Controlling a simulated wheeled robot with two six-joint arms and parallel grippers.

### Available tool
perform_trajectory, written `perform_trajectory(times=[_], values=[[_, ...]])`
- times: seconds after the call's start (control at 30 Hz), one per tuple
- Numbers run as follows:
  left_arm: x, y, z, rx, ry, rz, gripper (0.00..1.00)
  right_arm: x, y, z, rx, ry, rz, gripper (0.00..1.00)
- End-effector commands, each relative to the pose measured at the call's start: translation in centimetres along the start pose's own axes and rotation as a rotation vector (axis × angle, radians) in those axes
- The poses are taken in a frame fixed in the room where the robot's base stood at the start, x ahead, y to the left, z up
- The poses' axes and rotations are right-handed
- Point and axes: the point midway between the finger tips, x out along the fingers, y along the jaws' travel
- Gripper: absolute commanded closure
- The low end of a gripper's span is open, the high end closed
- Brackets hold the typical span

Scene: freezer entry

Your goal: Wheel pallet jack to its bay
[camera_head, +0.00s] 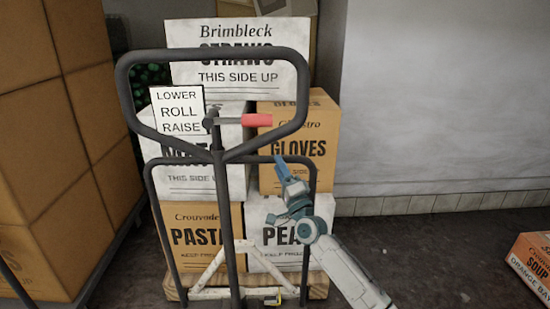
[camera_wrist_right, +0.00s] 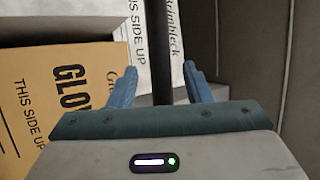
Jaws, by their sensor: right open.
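The pallet jack's dark looped handle (camera_head: 123,88) stands upright in the middle of the head view. It carries a red lever (camera_head: 257,120) and a white sign reading LOWER, ROLL, RAISE (camera_head: 178,110). Its frame stands before a wooden pallet (camera_head: 318,285) of stacked boxes. My right gripper (camera_head: 281,165) is raised below and right of the red lever, apart from it in the picture. In the right wrist view its two blue fingers (camera_wrist_right: 158,88) are spread, with a dark bar (camera_wrist_right: 160,45) showing beyond the gap. My left gripper is not in view. The bay is not identifiable.
Large brown boxes (camera_head: 50,150) rise close on the left. The stack includes a GLOVES box (camera_head: 298,160) and a PASTA box (camera_head: 195,238). A SOUP box (camera_head: 535,262) lies on the floor at right. Dark floor (camera_head: 430,255) is clear before the pale wall (camera_head: 450,100).

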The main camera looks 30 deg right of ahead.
Motion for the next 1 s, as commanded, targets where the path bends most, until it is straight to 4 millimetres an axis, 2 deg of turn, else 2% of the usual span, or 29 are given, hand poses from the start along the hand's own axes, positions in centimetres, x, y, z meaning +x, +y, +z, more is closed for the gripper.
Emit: perform_trajectory(times=[0.03,0.2,0.37,1.0], values=[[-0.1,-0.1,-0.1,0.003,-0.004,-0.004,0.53,-1.1,0.0,0.1,0.0,-0.003,0.004,0.55],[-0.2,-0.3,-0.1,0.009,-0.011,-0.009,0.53,-4.0,0.1,0.1,0.0,-0.002,0.003,0.55],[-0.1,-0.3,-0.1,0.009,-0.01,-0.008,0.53,-5.5,0.1,0.1,0.0,-0.001,0.002,0.55],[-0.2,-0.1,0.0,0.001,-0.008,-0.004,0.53,-6.0,0.1,0.1,0.0,-0.001,0.001,0.55]])
